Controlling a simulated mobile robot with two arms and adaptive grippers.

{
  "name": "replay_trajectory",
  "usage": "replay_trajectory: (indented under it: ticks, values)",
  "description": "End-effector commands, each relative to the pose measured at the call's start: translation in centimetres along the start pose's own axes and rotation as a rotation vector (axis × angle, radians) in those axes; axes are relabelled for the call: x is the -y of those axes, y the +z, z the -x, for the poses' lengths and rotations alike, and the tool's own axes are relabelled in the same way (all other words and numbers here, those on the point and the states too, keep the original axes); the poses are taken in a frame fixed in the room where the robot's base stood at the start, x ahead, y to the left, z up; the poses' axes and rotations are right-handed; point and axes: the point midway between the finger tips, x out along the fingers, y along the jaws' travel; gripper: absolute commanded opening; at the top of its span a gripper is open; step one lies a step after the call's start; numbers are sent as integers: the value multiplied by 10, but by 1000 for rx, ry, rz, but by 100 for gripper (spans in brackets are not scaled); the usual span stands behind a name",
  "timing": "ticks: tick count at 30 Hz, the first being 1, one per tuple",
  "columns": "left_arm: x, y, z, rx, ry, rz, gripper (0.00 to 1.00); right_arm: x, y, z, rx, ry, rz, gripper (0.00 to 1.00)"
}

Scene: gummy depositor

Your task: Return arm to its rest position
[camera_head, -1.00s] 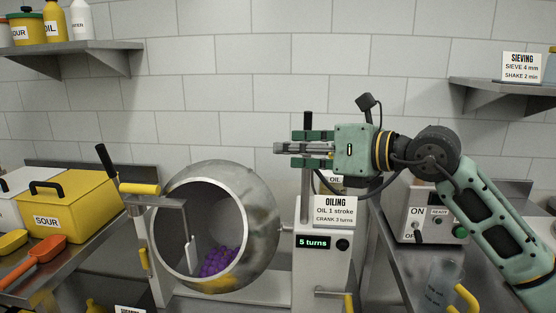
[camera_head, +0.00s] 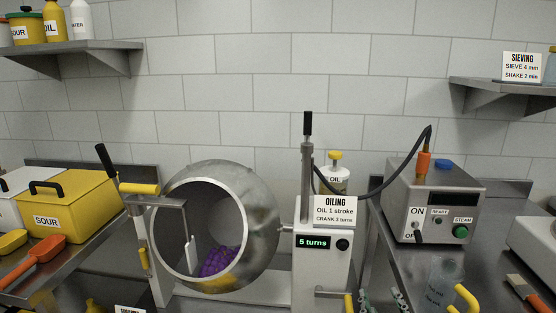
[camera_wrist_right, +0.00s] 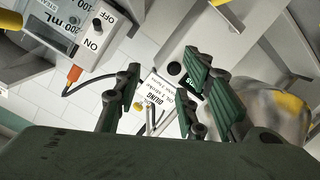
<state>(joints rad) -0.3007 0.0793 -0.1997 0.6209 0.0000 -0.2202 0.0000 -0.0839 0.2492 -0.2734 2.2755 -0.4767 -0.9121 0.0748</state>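My right gripper (camera_head: 382,300) shows only as its green and grey fingertips at the bottom edge of the head view, low in front of the oiling machine and the steam box. In the right wrist view the gripper (camera_wrist_right: 160,98) has its two fingers well apart with nothing between them. The rest of my right arm is out of the head view. My left gripper is not in view. The round steel drum (camera_head: 262,215) holds purple gummies (camera_head: 218,262). The oiling machine (camera_head: 312,270) reads "5 turns".
A steam box (camera_head: 435,190) with a dark hose and a clear jug (camera_head: 442,280) with a yellow handle stand to the right. A yellow SOUR bin (camera_head: 75,200) and an orange scoop (camera_head: 35,262) are at left. Shelves hang upper left and right.

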Motion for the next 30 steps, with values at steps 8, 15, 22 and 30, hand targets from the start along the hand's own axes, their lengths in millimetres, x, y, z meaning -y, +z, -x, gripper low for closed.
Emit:
replay_trajectory:
  ticks: [8, 15, 22, 30]
  values:
    - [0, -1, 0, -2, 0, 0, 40, 68, 154, 97, 543, -249, -171, 37]
    - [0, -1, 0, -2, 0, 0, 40, 102, 210, 179, 821, -405, -234, 37]
    - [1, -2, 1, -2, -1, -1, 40, 127, 245, 220, 975, -496, -256, 37]
    - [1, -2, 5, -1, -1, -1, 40, 168, 305, 194, 1003, -506, -247, 37]
